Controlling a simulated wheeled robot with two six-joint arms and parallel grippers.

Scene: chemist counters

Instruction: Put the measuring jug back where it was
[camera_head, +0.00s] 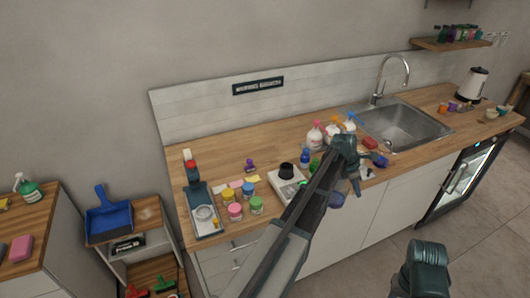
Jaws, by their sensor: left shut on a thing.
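My left gripper (355,183) reaches over the front edge of the wooden counter (285,140), near the sink, pointing down. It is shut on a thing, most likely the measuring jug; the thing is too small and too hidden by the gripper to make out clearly. Of my right arm only a dark joint shows at the bottom right; its gripper is not in view.
The steel sink (405,125) lies right of the gripper. A white scale (287,186) and several lidded jars (256,205) are to the left. A kettle (472,84) stands far right.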

